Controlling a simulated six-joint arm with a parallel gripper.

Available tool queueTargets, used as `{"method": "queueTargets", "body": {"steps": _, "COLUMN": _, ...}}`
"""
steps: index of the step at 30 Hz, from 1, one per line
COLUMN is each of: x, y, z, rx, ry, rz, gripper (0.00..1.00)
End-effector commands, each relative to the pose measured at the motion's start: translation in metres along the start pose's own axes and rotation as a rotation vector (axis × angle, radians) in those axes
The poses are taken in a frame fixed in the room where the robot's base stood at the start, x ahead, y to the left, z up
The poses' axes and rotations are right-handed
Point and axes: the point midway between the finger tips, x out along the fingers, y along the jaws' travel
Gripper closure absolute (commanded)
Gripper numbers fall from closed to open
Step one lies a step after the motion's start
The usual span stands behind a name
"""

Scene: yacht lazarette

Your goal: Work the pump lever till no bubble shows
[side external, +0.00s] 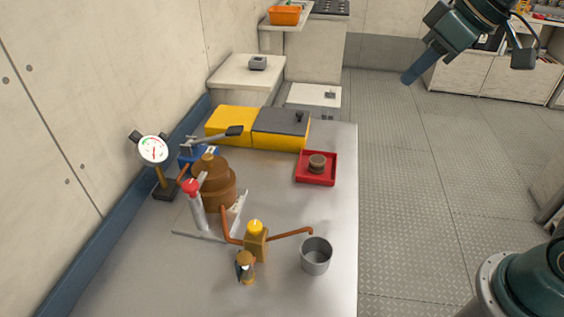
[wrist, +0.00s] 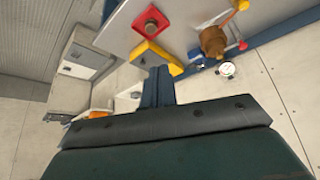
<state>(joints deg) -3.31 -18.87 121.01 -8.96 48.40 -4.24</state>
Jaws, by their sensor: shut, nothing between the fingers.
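The pump lever (side external: 212,137), a grey rod with a black grip, rises from a blue pump body (side external: 190,156) behind a brown rounded vessel (side external: 218,190). A clear tube with a red cap (side external: 197,214) stands before the vessel. A small brass fitting with a pale window (side external: 246,266) sits at the table's near part; I cannot tell whether a bubble shows in it or in the tube. My gripper (side external: 407,79) is shut and empty, high at the upper right, well away from the lever. Its blue fingers also show in the wrist view (wrist: 158,84), with the vessel (wrist: 213,41) beyond.
A gauge (side external: 153,149) stands at the left. A yellow and grey case (side external: 280,124) lies behind; a red tray (side external: 317,179) holds a brown round piece. The table's right front is clear.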

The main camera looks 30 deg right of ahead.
Motion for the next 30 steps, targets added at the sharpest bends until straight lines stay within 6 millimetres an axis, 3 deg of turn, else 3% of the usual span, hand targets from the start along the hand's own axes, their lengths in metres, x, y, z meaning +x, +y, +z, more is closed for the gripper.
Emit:
{"method": "queueTargets", "body": {"steps": 12, "x": 0.04, "y": -0.013, "z": -0.083, "rx": -0.137, "ry": 0.017, "rz": -0.081, "gripper": 1.0}}
{"method": "queueTargets", "body": {"steps": 30, "x": 0.124, "y": -0.044, "z": -0.177, "rx": -0.327, "ry": 0.05, "rz": -0.201, "gripper": 1.0}}
